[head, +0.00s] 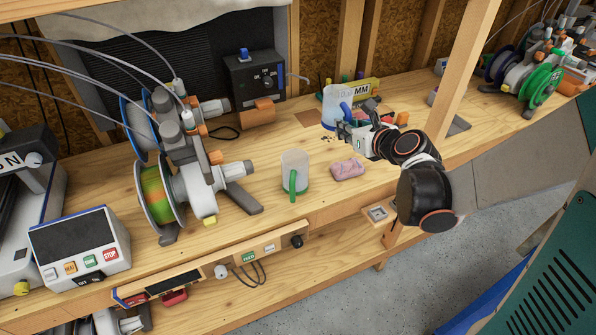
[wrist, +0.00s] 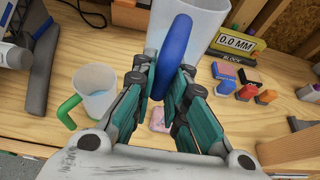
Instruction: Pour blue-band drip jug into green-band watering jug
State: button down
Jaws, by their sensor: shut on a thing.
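The blue-band drip jug (head: 335,103) is a translucent jug with a blue handle, near the back of the bench. My gripper (head: 347,130) is shut on its blue handle. In the wrist view the blue handle (wrist: 173,55) is between my fingers (wrist: 163,90), with the jug body (wrist: 200,22) behind it. The jug looks upright; I cannot tell whether it touches the bench. The green-band watering jug (head: 295,170) is translucent with a green handle and stands upright on the bench, left of my gripper. In the wrist view it stands at left (wrist: 97,88), with a little bluish content inside.
A pink cloth or sponge (head: 347,169) lies right of the green-band jug. A spool machine (head: 185,160) stands to the left. A box marked MM (head: 365,90) and small coloured blocks (wrist: 245,85) lie near the blue-band jug. A wooden post (head: 462,75) rises beside my arm.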

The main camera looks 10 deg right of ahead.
aim_at(296, 162)
jog(key=k+z, duration=0.15)
jog(key=z, duration=0.2)
jog(key=k+z, duration=0.15)
jog(key=z, duration=0.2)
jog(key=j+z, duration=0.3)
jog(key=j, duration=0.3)
jog(key=k+j+z, duration=0.1)
jog(key=j+z, duration=0.2)
jog(key=j, duration=0.3)
jog(key=k+j, duration=0.1)
jog(key=j, duration=0.35)
jog(key=k+j, duration=0.1)
jog(key=j, duration=0.35)
